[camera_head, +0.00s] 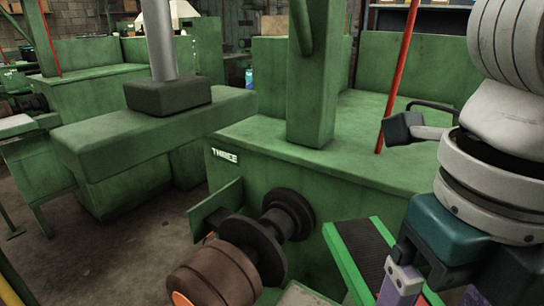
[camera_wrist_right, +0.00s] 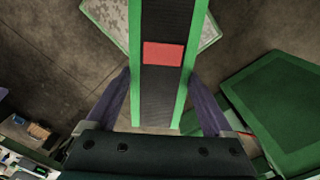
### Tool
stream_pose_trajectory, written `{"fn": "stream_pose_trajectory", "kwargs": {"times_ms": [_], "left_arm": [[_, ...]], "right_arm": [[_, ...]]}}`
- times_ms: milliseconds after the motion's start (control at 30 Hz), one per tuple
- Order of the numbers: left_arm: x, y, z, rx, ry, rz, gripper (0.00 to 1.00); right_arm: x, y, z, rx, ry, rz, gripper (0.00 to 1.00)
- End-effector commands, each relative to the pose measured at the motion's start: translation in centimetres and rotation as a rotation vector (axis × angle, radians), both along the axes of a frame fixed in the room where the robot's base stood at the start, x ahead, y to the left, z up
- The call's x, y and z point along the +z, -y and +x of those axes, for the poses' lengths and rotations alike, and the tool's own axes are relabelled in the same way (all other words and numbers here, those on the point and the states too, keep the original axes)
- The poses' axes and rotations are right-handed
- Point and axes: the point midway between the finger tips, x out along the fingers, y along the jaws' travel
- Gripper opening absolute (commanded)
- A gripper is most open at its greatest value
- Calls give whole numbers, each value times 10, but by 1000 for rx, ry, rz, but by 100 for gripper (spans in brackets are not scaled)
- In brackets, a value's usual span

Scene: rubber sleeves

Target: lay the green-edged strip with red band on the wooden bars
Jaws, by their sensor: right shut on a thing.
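The strip (camera_head: 362,248) is dark with bright green long edges and slants at the lower right of the head view. In the right wrist view the strip (camera_wrist_right: 160,95) runs from the top edge to mid-picture, with a red band (camera_wrist_right: 164,54) across it. My right gripper (camera_wrist_right: 161,80) has its purple fingers on both green edges, shut on the strip. In the head view the right gripper (camera_head: 408,286) covers part of the strip. My left gripper is not in view. I cannot make out the wooden bars in either view.
A green machine (camera_head: 265,175) marked THREE stands behind the strip, with a dark roller and brown drum (camera_head: 212,277) at its front. A speckled light panel with green edging (camera_wrist_right: 108,18) lies below the strip. Open concrete floor (camera_head: 130,260) shows at the left.

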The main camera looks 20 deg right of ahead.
Motion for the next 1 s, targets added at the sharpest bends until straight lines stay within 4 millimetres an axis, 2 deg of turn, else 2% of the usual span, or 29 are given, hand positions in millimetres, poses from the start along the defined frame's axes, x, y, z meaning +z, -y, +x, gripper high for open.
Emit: {"fn": "stream_pose_trajectory", "kwargs": {"times_ms": [167, 267, 600, 1000], "left_arm": [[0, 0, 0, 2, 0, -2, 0], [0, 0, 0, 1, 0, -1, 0], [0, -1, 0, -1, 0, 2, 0], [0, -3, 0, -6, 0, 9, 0]], "right_arm": [[9, 1, 9, -211, 3, -3, 20], [19, 1, 17, -448, 6, -6, 20], [62, 2, 45, -1408, 13, -11, 20], [119, 1, 67, -2498, 12, -1, 20]]}}
